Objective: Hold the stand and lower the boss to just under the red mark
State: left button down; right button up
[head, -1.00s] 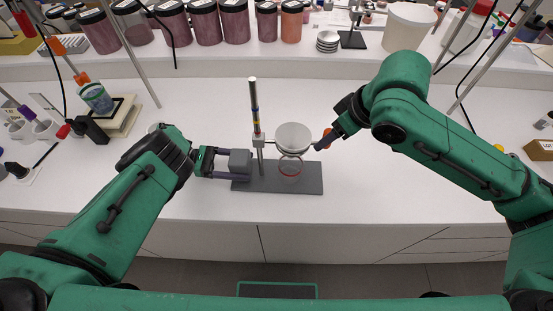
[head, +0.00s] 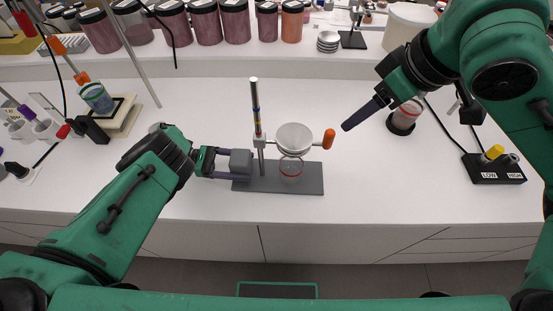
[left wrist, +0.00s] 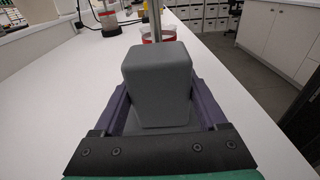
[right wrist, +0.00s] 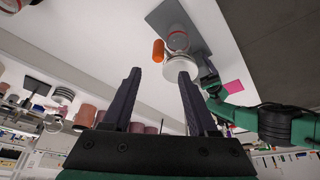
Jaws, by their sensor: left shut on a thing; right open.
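The stand has a grey base plate (head: 308,188) and an upright rod (head: 255,98) with coloured bands. The boss (head: 260,141) sits on the rod, with a red band (head: 258,131) close above it; the exact gap is too small to tell. A white bowl (head: 294,137) and an orange knob (head: 328,139) are on its right side. A glass with a red rim (head: 291,168) stands under the bowl. My left gripper (head: 236,164) is shut on the grey block (left wrist: 158,85) at the plate's left end. My right gripper (head: 347,126) is open and empty, right of the knob and apart from it.
A jar on a black base (head: 403,117) and a black control box (head: 492,167) stand to the right. A balance with a jar (head: 98,97) stands at left. Pigment jars (head: 203,22) line the back shelf.

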pick_arm(q)
grip_release()
jog(key=shift+s+f, duration=0.1)
jog(key=shift+f, duration=0.1)
jog(key=shift+d, duration=0.15)
jog(key=shift+w, duration=0.2)
jog(key=a, duration=0.7)
jog(key=shift+w+a+r, duration=0.1)
jog(key=shift+a+r, duration=0.25)
jog(key=shift+r, duration=0.05)
jog(key=shift+d, duration=0.1)
jog(key=shift+f, duration=0.1)
